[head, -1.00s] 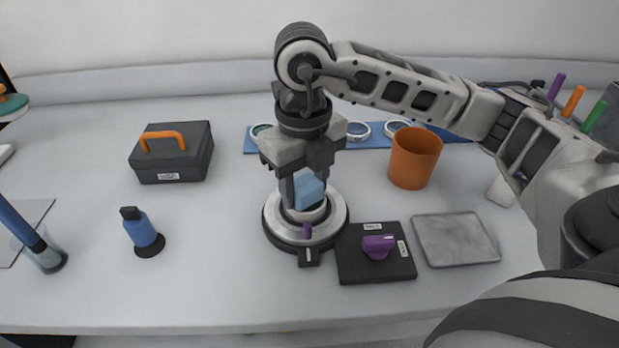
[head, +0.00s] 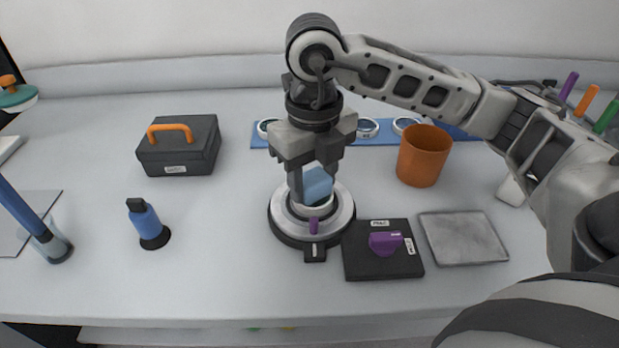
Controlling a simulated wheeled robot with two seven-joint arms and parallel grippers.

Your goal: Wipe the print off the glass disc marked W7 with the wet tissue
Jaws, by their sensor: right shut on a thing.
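My right gripper (head: 309,190) points down over a round silver-and-black stage (head: 281,221) with a small purple lever at its front. It is shut on a light blue block-like thing (head: 318,184), which seems to be the wet tissue. The tissue is low over the middle of the stage; I cannot tell whether it touches what lies there. A pale ring shows in the stage's middle, mostly hidden by the gripper. Several glass discs (head: 367,127) sit on a blue strip at the back. No W7 mark is readable. My left gripper is not in view.
A black case (head: 179,146) and a blue bottle (head: 147,223) stand left. The front middle of the table is clear.

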